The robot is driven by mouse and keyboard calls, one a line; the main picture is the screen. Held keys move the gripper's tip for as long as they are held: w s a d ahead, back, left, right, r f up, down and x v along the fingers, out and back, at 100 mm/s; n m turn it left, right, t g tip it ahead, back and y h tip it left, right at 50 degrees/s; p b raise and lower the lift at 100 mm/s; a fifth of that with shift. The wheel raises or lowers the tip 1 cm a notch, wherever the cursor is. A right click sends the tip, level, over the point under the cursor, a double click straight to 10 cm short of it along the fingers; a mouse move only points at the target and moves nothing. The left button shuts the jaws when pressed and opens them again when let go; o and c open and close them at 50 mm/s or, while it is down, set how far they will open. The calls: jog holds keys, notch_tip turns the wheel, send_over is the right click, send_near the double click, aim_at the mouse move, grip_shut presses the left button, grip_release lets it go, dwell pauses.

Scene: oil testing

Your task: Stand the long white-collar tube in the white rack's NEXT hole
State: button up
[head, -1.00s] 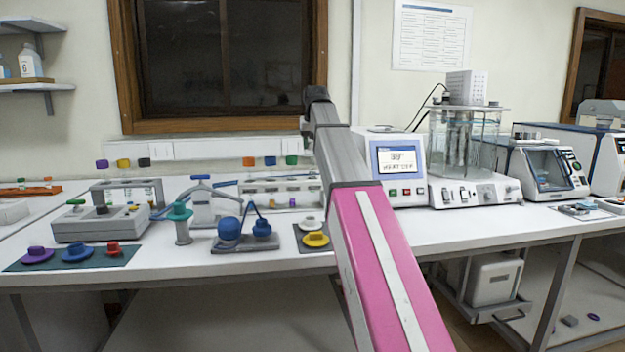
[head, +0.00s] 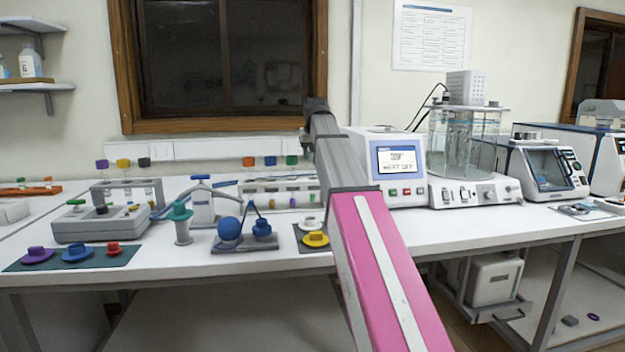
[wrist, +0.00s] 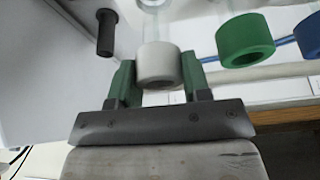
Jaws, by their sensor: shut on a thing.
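In the wrist view my gripper (wrist: 160,78) has its green fingers shut on the white collar (wrist: 158,62) of the long tube. The clear tube body runs away from the camera beyond the collar. A green collar (wrist: 245,40) and part of a blue collar (wrist: 309,36) stand to its right, apart from it. In the head view the white rack (head: 265,186) stands at the back of the bench with orange, blue and green topped tubes (head: 270,161). My arm hides the rack's right end and most of my gripper there. I cannot tell whether the held tube is in a hole.
A dark post (wrist: 106,32) is close to the left finger in the wrist view. In the head view, a white unit with a screen (head: 396,162) and a glass bath (head: 465,145) stand right of my arm. A blue-ball stand (head: 230,229) and yellow-capped piece (head: 315,239) are in front.

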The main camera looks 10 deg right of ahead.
jog(key=shift+f, duration=0.65)
jog(key=o, duration=1.2)
jog(key=shift+o, duration=0.2)
jog(key=v, duration=1)
jog(key=shift+r, duration=0.4)
jog(key=shift+s, duration=0.1)
